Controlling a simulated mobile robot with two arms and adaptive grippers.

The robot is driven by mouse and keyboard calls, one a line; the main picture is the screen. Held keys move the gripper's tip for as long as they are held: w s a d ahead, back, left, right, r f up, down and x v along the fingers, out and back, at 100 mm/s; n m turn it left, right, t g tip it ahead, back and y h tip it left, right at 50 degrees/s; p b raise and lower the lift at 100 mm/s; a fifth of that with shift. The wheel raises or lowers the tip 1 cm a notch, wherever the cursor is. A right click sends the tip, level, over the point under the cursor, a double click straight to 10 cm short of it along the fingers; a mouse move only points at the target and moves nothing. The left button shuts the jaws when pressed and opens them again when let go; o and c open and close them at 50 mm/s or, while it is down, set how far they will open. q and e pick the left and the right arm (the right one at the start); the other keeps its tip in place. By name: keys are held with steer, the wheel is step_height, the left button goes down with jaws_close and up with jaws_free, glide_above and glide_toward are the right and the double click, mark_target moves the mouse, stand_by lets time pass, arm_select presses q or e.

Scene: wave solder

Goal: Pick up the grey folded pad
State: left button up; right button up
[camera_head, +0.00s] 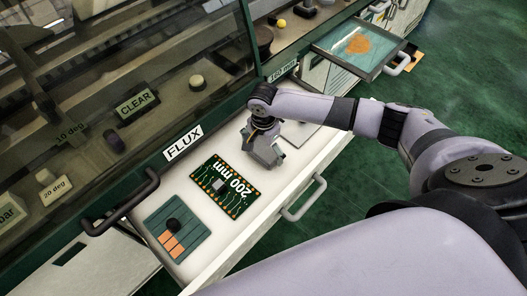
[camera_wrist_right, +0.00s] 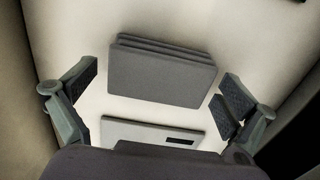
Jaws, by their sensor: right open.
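The grey folded pad (camera_wrist_right: 162,75) lies on the white drawer surface in the right wrist view. It is a dark grey rectangle with layered folds along its far edge. My right gripper (camera_wrist_right: 160,100) is open, one finger to the left of the pad and one to the right, and the pad appears apart from both. In the head view my right gripper (camera_head: 266,155) points down over the drawer and hides the pad. My left gripper is not in view.
A light flat plate (camera_wrist_right: 150,133) with a dark slot lies near the pad. The white drawer (camera_head: 228,250) also holds a green "200 mm" circuit board (camera_head: 226,186) and a teal card (camera_head: 190,240). A machine window and frame (camera_head: 245,85) border the drawer. A glass-topped tray (camera_head: 340,47) stands beyond.

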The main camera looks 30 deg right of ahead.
steer(key=shift+f, duration=0.25)
steer(key=shift+c, duration=0.5)
steer(key=c, duration=0.9)
steer(key=shift+r, duration=0.1)
